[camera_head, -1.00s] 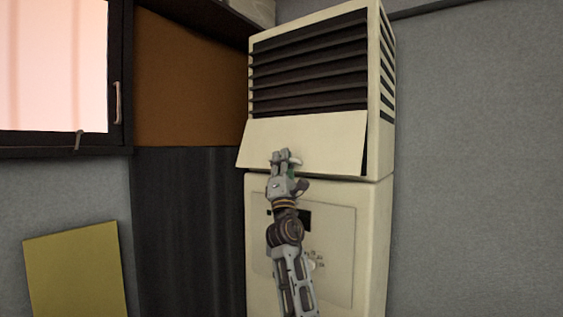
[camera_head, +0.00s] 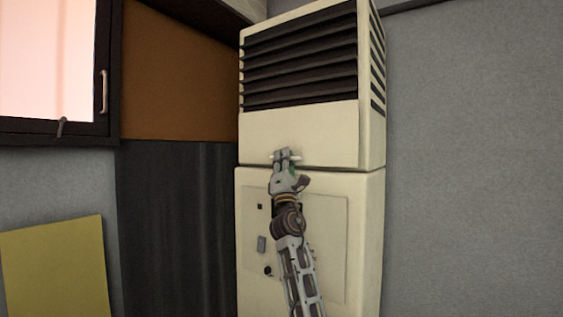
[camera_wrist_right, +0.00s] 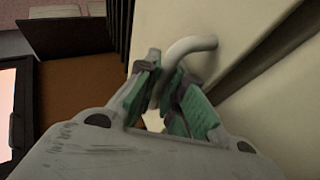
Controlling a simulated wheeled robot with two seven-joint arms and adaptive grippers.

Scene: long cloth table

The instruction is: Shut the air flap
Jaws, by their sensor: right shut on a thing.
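The air flap (camera_head: 335,130) is a cream panel below the dark louvres of a tall cream air unit (camera_head: 361,215). In the head view it lies flush with the unit's front, with no visible gap at its sides. My right gripper (camera_head: 286,154) is at the flap's lower middle. In the right wrist view, its green-padded fingers (camera_wrist_right: 170,78) are shut on the flap's pale curved handle (camera_wrist_right: 192,46). The fingers hide part of the handle. My left gripper is not in view.
The unit's lower front has a control panel (camera_head: 325,225), partly covered by my right arm. A dark ribbed panel (camera_head: 178,220) and a yellow board (camera_head: 55,270) stand to the left. A bare grey wall (camera_head: 475,160) is on the right.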

